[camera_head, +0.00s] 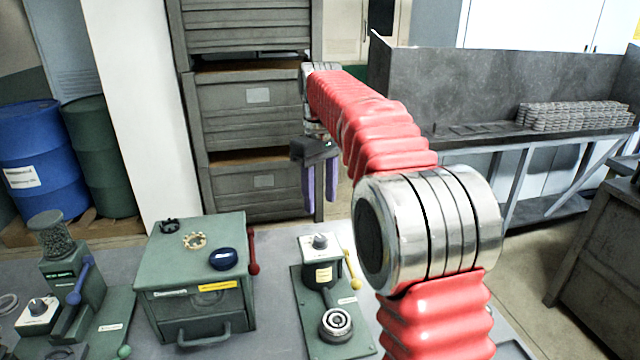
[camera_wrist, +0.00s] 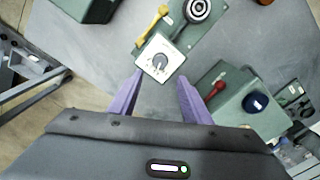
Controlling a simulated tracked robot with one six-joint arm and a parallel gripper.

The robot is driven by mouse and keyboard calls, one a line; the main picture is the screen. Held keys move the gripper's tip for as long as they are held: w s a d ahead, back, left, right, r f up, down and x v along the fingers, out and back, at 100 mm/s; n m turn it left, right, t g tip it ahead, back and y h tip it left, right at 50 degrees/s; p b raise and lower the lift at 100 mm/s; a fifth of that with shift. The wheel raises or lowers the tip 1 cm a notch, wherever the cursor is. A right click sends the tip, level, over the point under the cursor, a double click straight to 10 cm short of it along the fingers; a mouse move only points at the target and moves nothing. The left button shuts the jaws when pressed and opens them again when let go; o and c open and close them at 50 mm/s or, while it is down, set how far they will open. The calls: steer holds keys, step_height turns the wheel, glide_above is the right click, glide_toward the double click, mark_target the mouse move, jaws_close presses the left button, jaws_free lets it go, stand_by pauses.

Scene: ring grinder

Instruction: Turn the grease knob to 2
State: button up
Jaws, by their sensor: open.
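A white dial box (camera_head: 318,250) with a silver knob (camera_head: 320,241) stands on a green base plate with a yellow lever. A second white box with a knob (camera_head: 38,306) stands at the far left by a hopper machine. Their labels are too small to read, so I cannot tell which is the grease knob. My gripper (camera_head: 319,184) is open and empty, its purple fingers pointing down beyond the yellow-lever unit. In the wrist view, the knob (camera_wrist: 160,61) shows just ahead of and between the fingertips (camera_wrist: 160,78), seemingly apart from them. The pointer's setting is unreadable.
A green box (camera_head: 195,270) with a red lever (camera_head: 253,250), a gold ring (camera_head: 195,240) and a dark blue round piece (camera_head: 223,259) on top stands left of the yellow-lever unit. A round metal part (camera_head: 337,322) sits on that unit's plate. Grey table (camera_head: 272,285) is bare between them.

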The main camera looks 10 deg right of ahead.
steer(key=shift+r, duration=1.45)
steer(key=f+m, duration=0.1)
steer(key=f, duration=0.1)
steer(key=s+f+m, duration=0.1)
steer(key=f, duration=0.1)
steer(key=f+m+t, duration=0.1)
steer(key=f, duration=0.1)
steer(key=shift+s+f, duration=0.25)
steer(key=s+f+m+t, duration=0.1)
steer(key=s+f+t, duration=0.1)
steer(key=s, duration=1.3)
steer(key=s+f+m+t, duration=0.2)
steer(key=s, duration=1.4)
steer(key=shift+s+t, duration=0.3)
steer(key=shift+c, duration=0.5)
